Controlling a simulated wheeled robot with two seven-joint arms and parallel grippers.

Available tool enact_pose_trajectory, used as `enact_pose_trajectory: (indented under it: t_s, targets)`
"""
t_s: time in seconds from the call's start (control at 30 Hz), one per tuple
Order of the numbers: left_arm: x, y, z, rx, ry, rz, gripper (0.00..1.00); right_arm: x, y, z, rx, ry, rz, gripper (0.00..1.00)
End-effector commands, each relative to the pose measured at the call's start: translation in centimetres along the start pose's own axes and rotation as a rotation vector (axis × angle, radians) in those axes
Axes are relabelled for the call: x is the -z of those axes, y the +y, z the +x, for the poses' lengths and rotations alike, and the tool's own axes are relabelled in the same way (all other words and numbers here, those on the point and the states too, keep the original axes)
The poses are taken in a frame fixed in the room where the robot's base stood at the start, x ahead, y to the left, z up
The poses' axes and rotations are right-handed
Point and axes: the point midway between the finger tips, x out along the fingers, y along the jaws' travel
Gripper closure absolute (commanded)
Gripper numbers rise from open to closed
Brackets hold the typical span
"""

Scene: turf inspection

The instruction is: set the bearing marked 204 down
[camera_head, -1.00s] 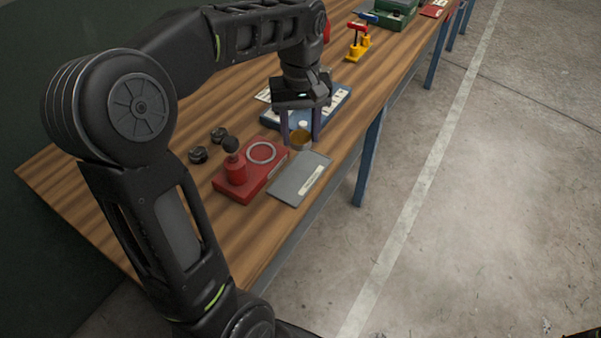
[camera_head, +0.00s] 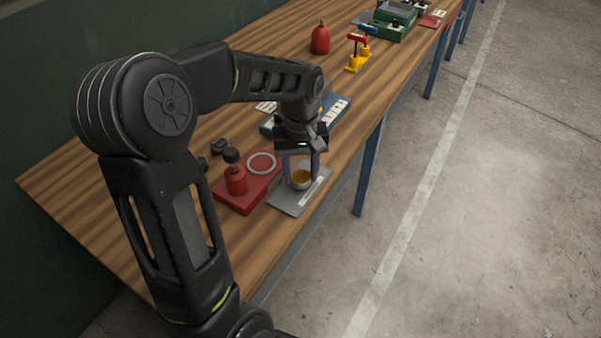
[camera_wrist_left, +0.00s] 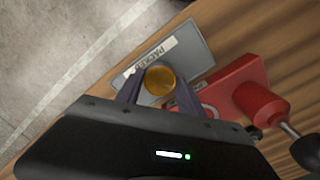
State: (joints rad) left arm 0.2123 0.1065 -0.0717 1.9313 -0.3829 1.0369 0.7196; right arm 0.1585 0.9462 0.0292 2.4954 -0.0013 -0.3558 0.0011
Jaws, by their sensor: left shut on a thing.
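My left gripper (camera_head: 302,168) is shut on a round bearing (camera_head: 301,179) with a golden-brown face; its number cannot be read. The gripper points down and holds the bearing over the grey plate (camera_head: 285,202). In the left wrist view the bearing (camera_wrist_left: 160,82) sits between the fingers, in front of the plate (camera_wrist_left: 194,52), whose white label appears to read "PACKED". I cannot tell whether the bearing touches the plate. My right gripper is not in view.
A red fixture (camera_head: 236,202) with a pale ring and a black-knobbed post stands just left of the plate. Black round parts (camera_head: 218,146) lie behind it. A blue tray (camera_head: 338,120), red bottle (camera_head: 320,40) and yellow stand (camera_head: 356,61) are farther back. The table's front edge is close.

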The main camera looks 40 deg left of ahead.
Motion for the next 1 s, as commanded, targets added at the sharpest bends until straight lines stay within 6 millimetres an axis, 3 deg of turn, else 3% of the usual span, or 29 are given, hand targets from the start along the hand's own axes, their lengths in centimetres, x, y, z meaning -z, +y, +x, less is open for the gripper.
enact_pose_trajectory:
  t_s: [0.47,0.5,0.73,1.0]
  targets:
    - [0.02,-0.01,1.25,-0.001,0.001,0.0,1.0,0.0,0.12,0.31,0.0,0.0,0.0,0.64]
    - [0.01,-0.02,1.11,-0.001,0.001,0.0,0.52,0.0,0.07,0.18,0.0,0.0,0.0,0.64]
    - [0.01,-0.02,1.08,0.0,0.001,0.0,0.34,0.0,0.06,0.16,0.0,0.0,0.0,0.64]
    - [0.01,-0.02,0.95,0.0,0.001,0.0,0.34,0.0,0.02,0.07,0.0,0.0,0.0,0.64]
